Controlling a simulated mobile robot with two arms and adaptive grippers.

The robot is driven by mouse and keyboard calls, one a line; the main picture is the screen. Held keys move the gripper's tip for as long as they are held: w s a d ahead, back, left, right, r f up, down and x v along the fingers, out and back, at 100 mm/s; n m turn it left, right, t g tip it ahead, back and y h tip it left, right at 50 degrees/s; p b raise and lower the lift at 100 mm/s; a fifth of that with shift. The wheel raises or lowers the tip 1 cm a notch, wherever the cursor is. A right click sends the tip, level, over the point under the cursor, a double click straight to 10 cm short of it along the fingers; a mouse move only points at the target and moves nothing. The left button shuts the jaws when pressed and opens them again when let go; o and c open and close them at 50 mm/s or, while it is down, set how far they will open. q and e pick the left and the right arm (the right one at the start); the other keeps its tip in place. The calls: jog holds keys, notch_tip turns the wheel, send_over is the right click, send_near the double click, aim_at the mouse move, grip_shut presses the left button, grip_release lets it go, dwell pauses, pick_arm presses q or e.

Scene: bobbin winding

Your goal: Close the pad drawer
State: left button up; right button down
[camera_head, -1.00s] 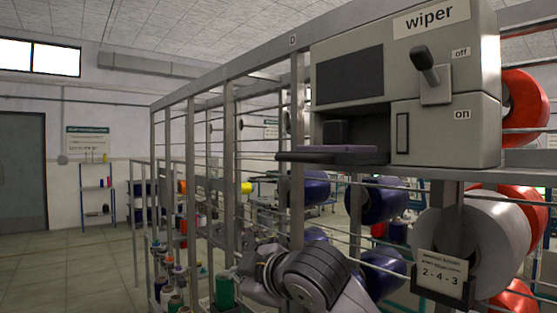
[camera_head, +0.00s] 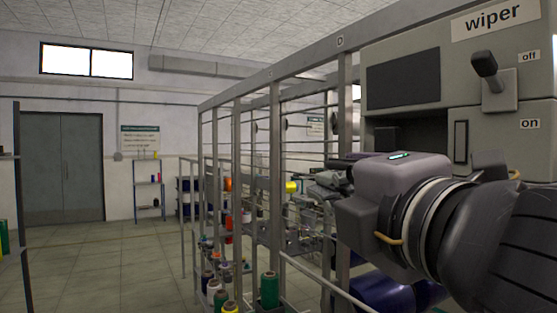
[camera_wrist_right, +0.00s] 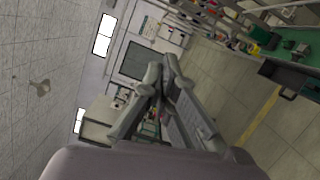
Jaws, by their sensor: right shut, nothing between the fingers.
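The grey wiper box (camera_head: 464,115) stands at the right in the head view, with a dark window and a lever (camera_head: 486,66) between the "off" and "on" labels. The pad drawer, a dark flat tray that stuck out to the left from the box's lower opening a second ago, is now mostly or wholly hidden behind my right wrist. My right gripper (camera_head: 318,187) is in front of the box's lower left side and points left, its fingers shut and empty. In the wrist view its fingertips (camera_wrist_right: 160,68) meet. Whether it touches the drawer cannot be told. My left gripper is not in view.
A metal frame rack (camera_head: 239,170) runs back from the box, with thread spools (camera_head: 269,290) on its low shelves. A shelf edge (camera_head: 18,190) stands at the far left. The tiled floor (camera_head: 120,265) toward the grey door is clear.

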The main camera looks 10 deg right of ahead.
aim_at(338, 164)
jog(key=w+d+r+p, duration=0.1)
jog(key=w+d+p, duration=0.2)
jog(key=w, duration=0.4)
jog(key=shift+w+p, duration=0.15)
jog(key=shift+p, duration=0.3)
jog(key=shift+w, duration=0.1)
jog(key=w+d, duration=0.1)
jog(key=d, duration=0.2)
jog(key=w+d, duration=0.1)
jog(key=d, duration=0.2)
jog(key=w+d, duration=0.1)
jog(key=d, duration=0.2)
jog(key=shift+w+d, duration=0.1)
jog(key=shift+d, duration=0.25)
jog(key=shift+a+r, duration=0.15)
jog(key=shift+a, duration=0.15)
jog(key=shift+d, duration=0.1)
